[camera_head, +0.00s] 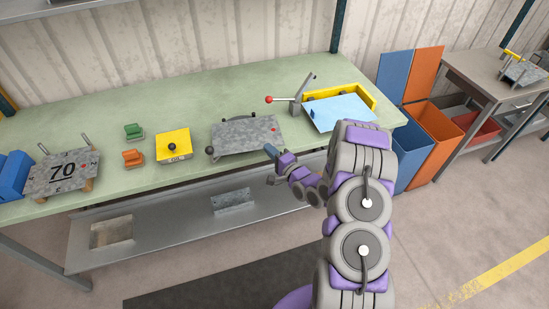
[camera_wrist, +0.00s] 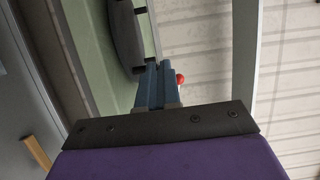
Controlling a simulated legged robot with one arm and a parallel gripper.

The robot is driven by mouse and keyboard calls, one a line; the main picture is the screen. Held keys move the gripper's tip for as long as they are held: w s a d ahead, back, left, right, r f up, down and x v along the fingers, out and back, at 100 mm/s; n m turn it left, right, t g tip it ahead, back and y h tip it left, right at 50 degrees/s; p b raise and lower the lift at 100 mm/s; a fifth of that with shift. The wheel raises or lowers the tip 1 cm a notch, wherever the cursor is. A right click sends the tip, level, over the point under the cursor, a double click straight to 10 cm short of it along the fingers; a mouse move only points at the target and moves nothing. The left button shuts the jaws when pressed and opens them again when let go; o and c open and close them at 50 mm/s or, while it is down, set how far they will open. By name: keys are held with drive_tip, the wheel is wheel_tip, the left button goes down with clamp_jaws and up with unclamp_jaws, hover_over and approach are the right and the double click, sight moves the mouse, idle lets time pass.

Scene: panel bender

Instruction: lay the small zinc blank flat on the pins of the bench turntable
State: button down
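A grey, mottled zinc-like plate with a red dot (camera_head: 247,135) lies flat on the bench. A dark round knob shows at its front left. I cannot tell what supports it, so the turntable and its pins are not clearly seen. Another mottled grey plate, marked 70 (camera_head: 62,172), rests tilted on light blocks at the far left, with two rods behind it. My gripper (camera_head: 270,151) is at the front right edge of the red-dot plate. In the wrist view its blue fingers (camera_wrist: 158,84) are together beside a dark curved edge (camera_wrist: 125,35). No held sheet is clear.
A lever device (camera_head: 296,98) with a red knob and a pale blue sheet (camera_head: 339,112) stands right of the plate. A yellow box (camera_head: 173,145) and green and orange blocks stand left. Blue and orange bins (camera_head: 435,124) stand beyond the bench's right end. Floor in front is clear.

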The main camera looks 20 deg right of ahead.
sight(265, 134)
drive_tip(key=w+d, duration=0.1)
drive_tip(key=w, duration=0.2)
drive_tip(key=w+d+b, duration=0.1)
drive_tip(key=w, duration=0.1)
drive_tip(key=shift+w+d+f, duration=0.2)
drive_tip(key=shift+w+d, duration=0.05)
drive_tip(key=shift+d, duration=0.05)
drive_tip(key=w+a, duration=0.1)
drive_tip(key=w+a+b, duration=0.1)
drive_tip(key=shift+w+f, duration=0.1)
drive_tip(key=shift+w, duration=0.3)
drive_tip(key=shift+w+f, duration=0.15)
drive_tip(key=shift+a+f, duration=0.1)
drive_tip(key=shift+f, duration=0.15)
drive_tip(key=shift+d+f, duration=0.3)
drive_tip(key=shift+d, duration=0.6)
drive_tip(key=shift+a, duration=0.5)
drive_tip(key=shift+f, duration=0.1)
